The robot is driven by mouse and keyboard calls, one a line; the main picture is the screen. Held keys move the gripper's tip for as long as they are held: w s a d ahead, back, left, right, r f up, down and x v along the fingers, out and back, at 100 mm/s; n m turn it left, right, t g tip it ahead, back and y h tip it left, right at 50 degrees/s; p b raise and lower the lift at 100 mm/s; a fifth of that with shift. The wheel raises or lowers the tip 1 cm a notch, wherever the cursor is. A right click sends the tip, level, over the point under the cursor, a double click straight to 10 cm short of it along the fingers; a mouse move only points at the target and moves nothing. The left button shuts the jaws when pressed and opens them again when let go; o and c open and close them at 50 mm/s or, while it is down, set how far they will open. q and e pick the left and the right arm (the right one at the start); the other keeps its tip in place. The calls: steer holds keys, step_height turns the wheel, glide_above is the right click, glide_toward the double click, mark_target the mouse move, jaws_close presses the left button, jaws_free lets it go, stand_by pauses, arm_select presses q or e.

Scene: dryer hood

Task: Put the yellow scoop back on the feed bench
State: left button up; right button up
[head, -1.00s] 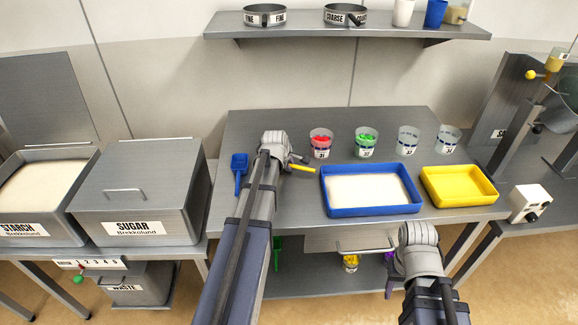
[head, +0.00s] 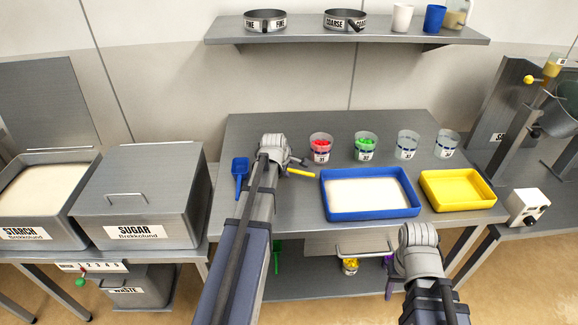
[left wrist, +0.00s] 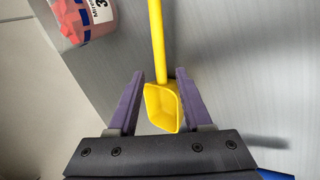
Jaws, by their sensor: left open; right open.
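The yellow scoop (head: 300,175) is on the grey feed bench (head: 260,215), left of the blue tray. Only its handle shows in the head view; my left arm hides the rest. In the left wrist view its bowl (left wrist: 163,107) is between the spread purple fingers of my left gripper (left wrist: 163,80), and its handle runs up away from me. It appears to lie on the bench top. My left gripper (head: 272,148) is open around it. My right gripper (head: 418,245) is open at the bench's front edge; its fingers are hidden.
The blue tray (head: 325,200) holds white powder. A yellow tray (head: 458,203) is to its right. Several cups (head: 321,154) stand behind. A blue scoop (head: 240,176) lies left of my arm. The sugar bin (head: 140,190) is further left. A shelf (head: 300,37) hangs above.

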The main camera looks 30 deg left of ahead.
arm_select(q)
steer(key=p+v, duration=0.7)
steer(key=v, duration=0.3)
steer(key=shift+p, duration=0.35)
steer(key=shift+s+r, duration=0.1)
steer(key=shift+s, duration=0.05)
steer(key=s+d+f+m+g+h, duration=0.1)
steer(key=s+d+m+g, duration=0.15)
steer(key=d+m, duration=0.45)
steer(key=s+d+f+m+g, duration=0.15)
steer(key=s+d+m, duration=0.25)
steer(key=d, duration=0.8)
steer(key=s+d+f+m+g+y, duration=0.1)
steer(key=s+d+m+g, duration=0.2)
steer(key=s+d+m, duration=0.9)
steer(key=shift+s+d+m, duration=0.3)
steer(key=shift+s+d, duration=0.15)
steer(key=shift+s, duration=0.25)
steer(key=shift+a, duration=0.15)
